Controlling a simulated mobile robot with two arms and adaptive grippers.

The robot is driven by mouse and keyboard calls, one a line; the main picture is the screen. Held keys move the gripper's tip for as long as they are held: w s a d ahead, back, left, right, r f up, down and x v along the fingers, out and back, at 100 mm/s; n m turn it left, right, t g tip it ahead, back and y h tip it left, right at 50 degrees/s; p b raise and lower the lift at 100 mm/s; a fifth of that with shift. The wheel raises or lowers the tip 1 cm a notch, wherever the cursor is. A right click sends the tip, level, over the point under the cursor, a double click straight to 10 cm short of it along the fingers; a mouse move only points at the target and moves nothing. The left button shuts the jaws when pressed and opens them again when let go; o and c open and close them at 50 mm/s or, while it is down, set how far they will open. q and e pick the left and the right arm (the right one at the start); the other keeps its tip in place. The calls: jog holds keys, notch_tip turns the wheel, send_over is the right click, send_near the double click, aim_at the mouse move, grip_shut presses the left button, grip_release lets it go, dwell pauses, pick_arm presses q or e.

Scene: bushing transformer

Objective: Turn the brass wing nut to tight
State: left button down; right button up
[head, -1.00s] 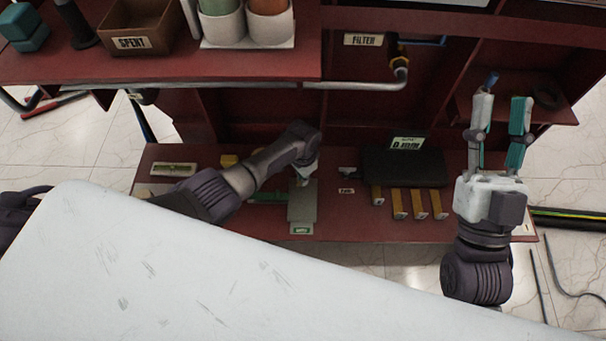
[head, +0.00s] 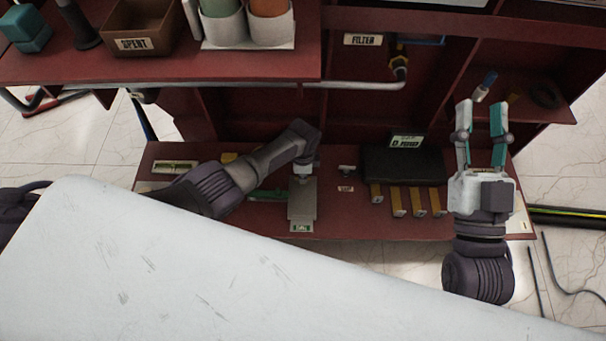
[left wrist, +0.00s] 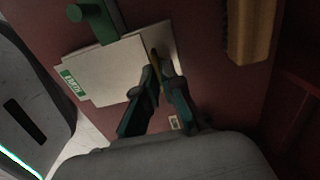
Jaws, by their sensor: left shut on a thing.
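The brass wing nut (left wrist: 155,59) shows only as a thin yellowish sliver between my left fingertips in the left wrist view; its angle is mostly hidden. It is at the edge of a pale grey plate (left wrist: 103,75) with a green label (left wrist: 72,81). My left gripper (left wrist: 163,76) is shut on it. In the head view, my left arm reaches down to the grey plate (head: 302,205) on the low red shelf, and its fingers are hidden. My right gripper (head: 480,106) is open and empty, fingers up, over the right end of the shelf.
Several yellow-brown bars (head: 397,203) and a dark box (head: 403,167) lie right of the plate. A grey pipe (head: 350,86) crosses above. A blue-tipped item (head: 484,87) lies behind my right gripper.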

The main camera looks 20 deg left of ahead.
dwell(0.5)
pick_arm(q)
jog(key=c, duration=1.3)
grip_release()
notch_tip(320, 180, up, 12)
jog(key=shift+f, duration=0.1)
